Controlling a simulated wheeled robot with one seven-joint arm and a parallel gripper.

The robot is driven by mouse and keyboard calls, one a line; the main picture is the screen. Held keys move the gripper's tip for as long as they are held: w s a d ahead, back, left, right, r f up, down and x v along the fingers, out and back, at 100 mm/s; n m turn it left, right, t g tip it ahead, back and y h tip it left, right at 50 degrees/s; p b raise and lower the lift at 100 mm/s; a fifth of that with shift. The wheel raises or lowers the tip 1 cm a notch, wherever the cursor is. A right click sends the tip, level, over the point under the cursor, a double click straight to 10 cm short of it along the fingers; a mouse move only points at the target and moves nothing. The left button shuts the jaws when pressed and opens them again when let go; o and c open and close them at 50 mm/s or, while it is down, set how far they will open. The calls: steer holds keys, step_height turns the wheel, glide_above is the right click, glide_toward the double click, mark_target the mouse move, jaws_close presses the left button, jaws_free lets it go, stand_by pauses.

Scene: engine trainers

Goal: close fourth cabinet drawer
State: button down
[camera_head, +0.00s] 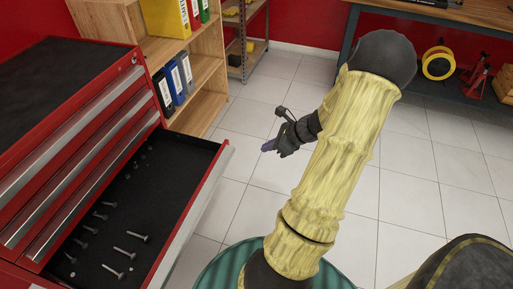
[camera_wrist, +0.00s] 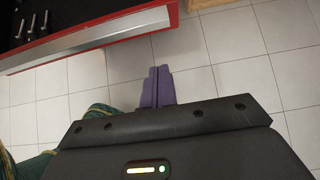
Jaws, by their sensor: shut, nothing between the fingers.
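A red tool cabinet (camera_head: 62,110) stands at the left in the head view. Its lowest visible drawer (camera_head: 190,220) is pulled far out, with a black liner and several bolts (camera_head: 118,250) lying in it. Three drawers above it look shut. The open drawer's front edge also runs across the upper left of the wrist view (camera_wrist: 95,36). My gripper (camera_head: 268,146) is to the right of the drawer front, apart from it, above the floor. Its purple fingers (camera_wrist: 157,86) are together and hold nothing.
A wooden shelf (camera_head: 205,68) with binders stands behind the cabinet. A workbench (camera_head: 440,22) is at the back right, with a yellow reel (camera_head: 438,63) and red jack stands (camera_head: 476,78) under it. Tiled floor (camera_head: 420,170) to the right of the drawer is clear.

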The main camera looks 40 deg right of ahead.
mark_target(232, 154)
steer(key=b+x, duration=0.1)
steer(key=x, duration=0.3)
steer(key=w+r+b+x, duration=0.1)
steer(key=x, duration=0.3)
steer(key=a+r+b+x, duration=0.1)
steer(key=x, duration=0.3)
steer(key=shift+w, duration=0.3)
